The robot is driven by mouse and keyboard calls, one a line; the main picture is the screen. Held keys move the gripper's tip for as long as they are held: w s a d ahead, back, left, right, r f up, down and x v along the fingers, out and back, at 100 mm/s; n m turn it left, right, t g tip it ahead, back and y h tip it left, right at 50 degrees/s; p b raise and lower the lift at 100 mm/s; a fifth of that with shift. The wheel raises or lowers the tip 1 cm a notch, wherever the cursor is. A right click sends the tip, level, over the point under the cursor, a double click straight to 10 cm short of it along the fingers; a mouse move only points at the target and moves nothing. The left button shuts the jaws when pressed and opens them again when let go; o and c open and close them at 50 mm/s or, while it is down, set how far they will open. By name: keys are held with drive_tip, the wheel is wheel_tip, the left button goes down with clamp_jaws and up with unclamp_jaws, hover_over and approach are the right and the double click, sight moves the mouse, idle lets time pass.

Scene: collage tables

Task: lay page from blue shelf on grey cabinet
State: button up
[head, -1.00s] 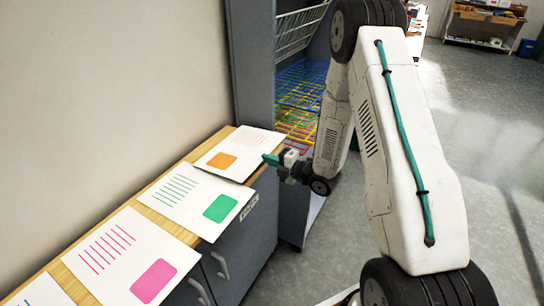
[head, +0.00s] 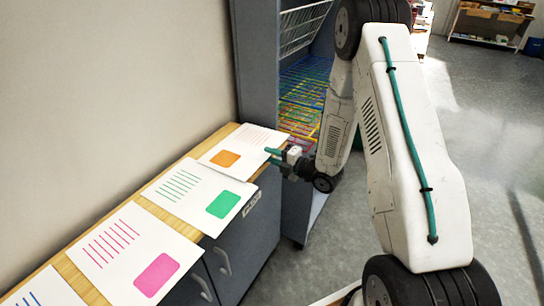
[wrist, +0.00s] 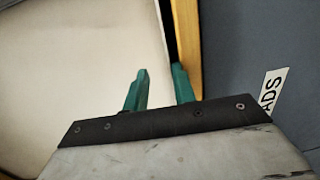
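Pages with a green block (head: 190,191) and a pink block (head: 115,254) lie nearer on the cabinet top, with another at the bottom left. The wall (head: 110,90) runs along the left. The rack (head: 257,60) stands just behind the cabinet. Open floor (head: 490,180) is at right.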

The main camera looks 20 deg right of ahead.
drive_tip(key=shift+s+f, duration=0.1)
drive_tip(key=shift+f, duration=0.15)
drive_tip(key=shift+c, duration=0.4)
drive_tip(key=shift+f, duration=0.65)
drive_tip(key=c, duration=0.5)
drive_tip(key=shift+s+f, duration=0.15)
drive_tip(key=shift+f, duration=0.2)
drive_tip(key=shift+s+d, duration=0.1)
drive_tip(key=shift+s, duration=0.1)
drive_tip(key=o, duration=1.2)
drive_tip(key=v, duration=0.4)
drive_tip(key=d+v, duration=0.1)
drive_tip(key=v, duration=0.2)
drive_tip(key=shift+w+a+f, duration=0.1)
drive_tip(key=shift+w+f, duration=0.15)
drive_tip(key=shift+w, duration=0.05)
drive_tip(key=shift+s+d, duration=0.3)
drive_tip(key=shift+s, duration=0.25)
